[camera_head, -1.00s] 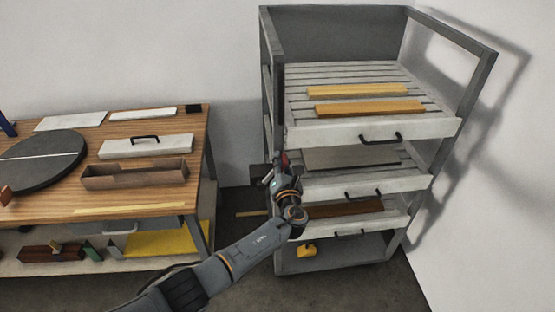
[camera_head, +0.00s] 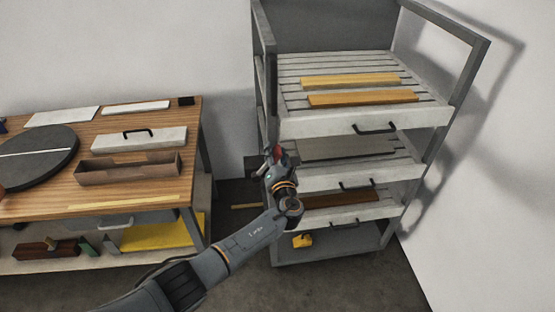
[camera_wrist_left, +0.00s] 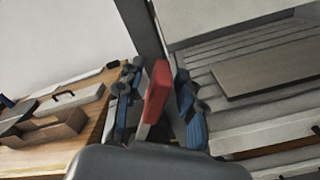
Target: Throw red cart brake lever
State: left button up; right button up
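The cart (camera_head: 262,165) is a tall grey rack with slatted shelves. Its red brake lever (camera_wrist_left: 157,92) shows in the left wrist view as an upright red bar on a pale shank, close to the cart's grey post. In the head view only a small red bit (camera_head: 281,154) of it shows; my gripper hides the rest. My left gripper (camera_head: 273,158) is at the cart's left front post. In the wrist view its two blue-grey fingers (camera_wrist_left: 160,85) stand apart on both sides of the lever, with narrow gaps visible. My right gripper is not in view.
A wooden table (camera_head: 125,200) stands left, with a dark round disc (camera_head: 40,150), a handled white box (camera_head: 140,141) and an open brown box (camera_head: 128,170). The cart's shelves carry wooden boards (camera_head: 350,81). A wall closes off the right side.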

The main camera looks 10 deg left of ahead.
pick_arm(q)
jog(key=v, duration=1.2)
jog(key=s+a+f+n+g, duration=0.2)
jog(key=f, duration=0.5)
jog(key=s+a+f+n+g+h, duration=0.1)
jog(key=s+a+f+n+g, duration=0.15)
jog(key=f, duration=0.45)
jog(key=s+a+f+n+g, duration=0.1)
jog(key=f+n+g, duration=0.15)
jog(key=f, duration=0.45)
jog(key=s+a+f+n+g+h+b, duration=0.1)
jog(key=s+a+f+n+g+h, duration=0.2)
jog(key=s+f+n, duration=0.8)
jog(key=s+a+f+n+g, duration=0.2)
jog(key=s+f+n, duration=0.4)
jog(key=s, duration=0.6)
jog(key=s+a+f+n+g+b, duration=0.1)
jog(key=s+a+f+n+g, duration=0.1)
jog(key=s+f+n, duration=0.5)
jog(key=s+a+f+n+g+h, duration=0.1)
jog(key=s+a+f+n, duration=0.3)
jog(key=s, duration=1.3)
notch_tip(320, 180, down, 4)
jog(key=n+g, duration=0.1)
jog(key=n, duration=0.1)
jog(key=shift+a+r+n+b, duration=0.2)
jog(key=shift+a+n+b, duration=0.1)
jog(key=shift+a, duration=0.05)
